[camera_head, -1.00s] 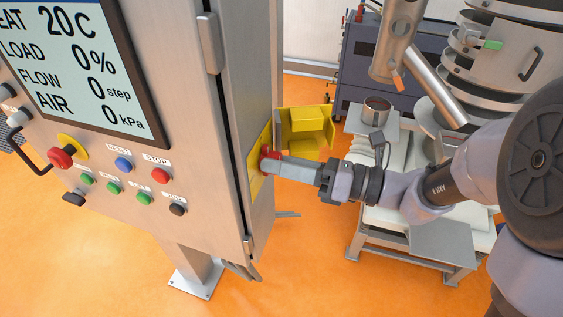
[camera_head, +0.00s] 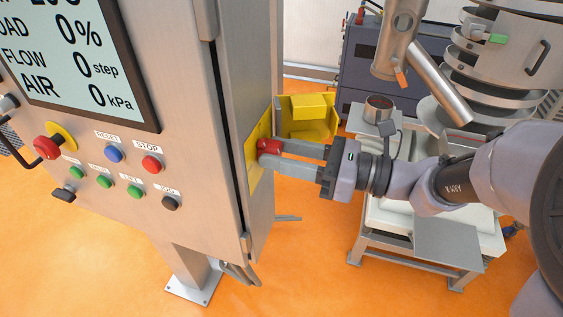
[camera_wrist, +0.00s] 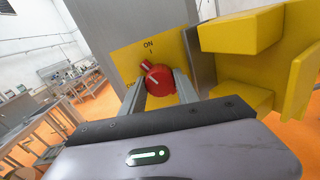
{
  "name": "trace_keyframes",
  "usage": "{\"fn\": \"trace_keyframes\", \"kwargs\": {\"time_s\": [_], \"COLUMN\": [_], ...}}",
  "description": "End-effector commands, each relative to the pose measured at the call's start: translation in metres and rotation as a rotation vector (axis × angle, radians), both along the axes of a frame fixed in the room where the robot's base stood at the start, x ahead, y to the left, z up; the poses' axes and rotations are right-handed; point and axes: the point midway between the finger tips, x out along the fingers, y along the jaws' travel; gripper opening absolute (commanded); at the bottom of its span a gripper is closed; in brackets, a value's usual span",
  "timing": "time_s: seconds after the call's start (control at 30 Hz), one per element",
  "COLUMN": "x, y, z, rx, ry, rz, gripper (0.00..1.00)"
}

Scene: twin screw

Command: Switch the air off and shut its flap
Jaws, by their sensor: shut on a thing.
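The red rotary switch (camera_head: 269,146) sits on a yellow plate (camera_wrist: 130,58) on the side of the steel cabinet. My gripper (camera_head: 264,152) is shut on the red switch, one finger on each side of it; the switch also shows between the fingers in the wrist view (camera_wrist: 160,80). The plate reads "ON" above the switch; lettering at its left is mostly hidden by a finger. The switch's grip slants to the upper left in the wrist view. The yellow flap (camera_head: 310,106) stands open beside the plate, a hollow box-like cover (camera_wrist: 242,38).
The cabinet front carries a display (camera_head: 85,60) reading AIR 0 kPa, and several push buttons (camera_head: 114,154). A low steel stand (camera_head: 455,245) is under my arm. A dark cabinet (camera_head: 360,75) stands behind. Orange floor is free around the cabinet's foot.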

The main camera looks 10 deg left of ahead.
Motion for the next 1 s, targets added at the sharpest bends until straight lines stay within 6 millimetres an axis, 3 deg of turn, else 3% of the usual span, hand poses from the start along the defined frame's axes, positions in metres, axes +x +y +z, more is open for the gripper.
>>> {"fn": "trace_keyframes", "kwargs": {"time_s": [1.0], "x": [-0.0001], "y": [0.0000], "z": [-0.0052], "rx": [-0.071], "ry": [-0.907], "rz": [0.000], "gripper": [0.00]}}
